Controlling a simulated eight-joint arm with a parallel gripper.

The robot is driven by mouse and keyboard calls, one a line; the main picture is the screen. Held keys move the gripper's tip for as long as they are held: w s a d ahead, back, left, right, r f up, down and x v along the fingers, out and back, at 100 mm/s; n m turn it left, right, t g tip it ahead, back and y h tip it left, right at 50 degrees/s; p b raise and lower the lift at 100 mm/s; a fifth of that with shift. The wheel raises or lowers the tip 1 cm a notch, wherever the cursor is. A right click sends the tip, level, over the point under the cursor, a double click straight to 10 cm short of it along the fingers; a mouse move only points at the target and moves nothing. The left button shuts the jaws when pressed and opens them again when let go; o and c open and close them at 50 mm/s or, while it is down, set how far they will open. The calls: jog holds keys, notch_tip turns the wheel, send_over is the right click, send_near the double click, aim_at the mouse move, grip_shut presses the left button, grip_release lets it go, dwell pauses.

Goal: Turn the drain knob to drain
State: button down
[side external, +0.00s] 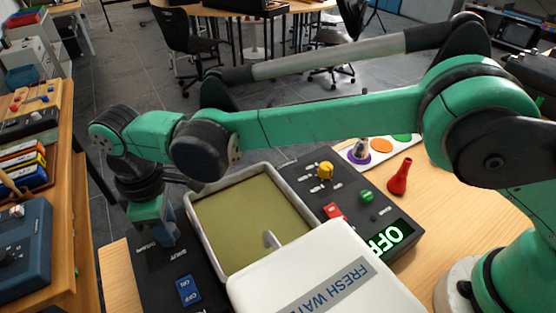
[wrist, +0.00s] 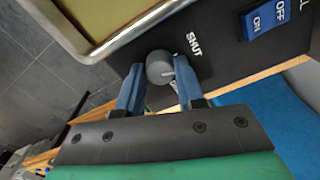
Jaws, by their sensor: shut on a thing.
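The drain knob (wrist: 159,66) is a round grey knob on the black panel of the instrument. In the wrist view the word SHUT is printed just to its right, and a pale mark shows on the knob's right side. My gripper (wrist: 160,82) has its two blue fingers on either side of the knob and is shut on it. In the side view my gripper (side external: 166,235) reaches down to the panel's left part, by the words DRAIN and SHUT, and hides the knob. I cannot tell exactly where the knob points.
A metal-rimmed basin (side external: 203,224) of yellowish liquid lies beside the knob. A blue ON/OFF switch (side external: 188,290) is close to it. A white fresh water tank (side external: 320,262), yellow knob (side external: 325,170), green knob (side external: 366,196) and red funnel-like piece (side external: 400,177) are further right.

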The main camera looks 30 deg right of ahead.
jog(key=m, duration=1.3)
jog(key=shift+m, duration=0.4)
dwell(0.4)
jog(key=c, duration=0.5)
grip_release()
jog(key=shift+c, duration=0.2)
jog(key=shift+r, duration=2.85)
jog(key=shift+d, duration=0.1)
